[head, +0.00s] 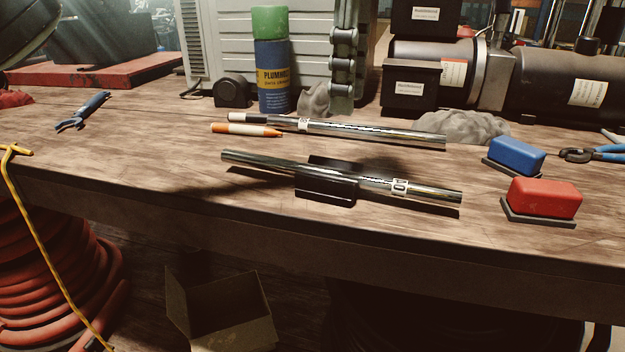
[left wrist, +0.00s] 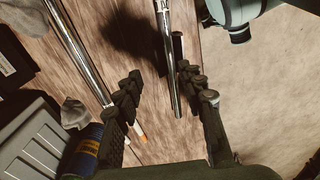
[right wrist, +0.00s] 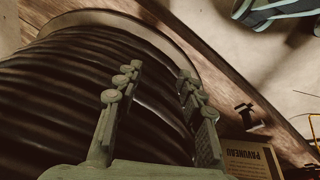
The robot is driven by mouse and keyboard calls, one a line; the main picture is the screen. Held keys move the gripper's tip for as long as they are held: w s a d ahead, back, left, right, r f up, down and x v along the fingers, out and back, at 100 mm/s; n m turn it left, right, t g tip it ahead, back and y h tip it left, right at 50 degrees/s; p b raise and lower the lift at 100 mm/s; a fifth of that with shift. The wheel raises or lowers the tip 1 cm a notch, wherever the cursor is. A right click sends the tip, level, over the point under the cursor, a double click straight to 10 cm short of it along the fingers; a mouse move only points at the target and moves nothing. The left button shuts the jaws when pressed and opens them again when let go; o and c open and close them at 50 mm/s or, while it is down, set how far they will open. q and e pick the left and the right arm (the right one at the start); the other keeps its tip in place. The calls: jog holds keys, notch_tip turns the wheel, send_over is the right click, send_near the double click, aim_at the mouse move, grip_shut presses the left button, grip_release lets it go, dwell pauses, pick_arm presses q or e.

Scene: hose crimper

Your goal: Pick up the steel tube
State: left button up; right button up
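One steel tube (head: 420,189) with a white label lies across a dark cradle (head: 328,190) near the bench's front edge. A second labelled steel tube (head: 385,133) lies behind it. My left gripper (head: 343,105) hangs above the bench in the head view. In the left wrist view, the open, empty fingers (left wrist: 160,85) appear on either side of the front tube (left wrist: 168,60), near its end. The rear tube (left wrist: 80,50) appears outside them. My right gripper (right wrist: 155,80) is open and empty in the right wrist view, and is not seen in the head view.
An orange-and-white marker (head: 246,130) lies beside the rear tube's left end. A spray can (head: 272,75) and a rag (head: 465,128) stand behind. Blue (head: 517,155) and red (head: 545,197) blocks are at right. A ribbed coil (right wrist: 90,90) lies below my right gripper.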

pick_arm(q)
send_over(398, 181)
jog(key=shift+w+a+f, duration=0.25)
jog(key=shift+a+f, duration=0.1)
jog(key=shift+f, duration=0.25)
jog(key=shift+s+d+f, duration=0.15)
jog(key=shift+f, duration=0.45)
jog(key=shift+s+d+f, duration=0.1)
jog(key=shift+f, duration=1.1)
notch_tip(398, 181, down, 4)
jog(key=shift+d+r, duration=0.15)
jog(key=shift+f, duration=0.25)
grip_shut()
pick_arm(e)
jog(key=shift+w+a+r, duration=0.4)
jog(key=shift+a+r, duration=0.05)
jog(key=shift+r, duration=0.15)
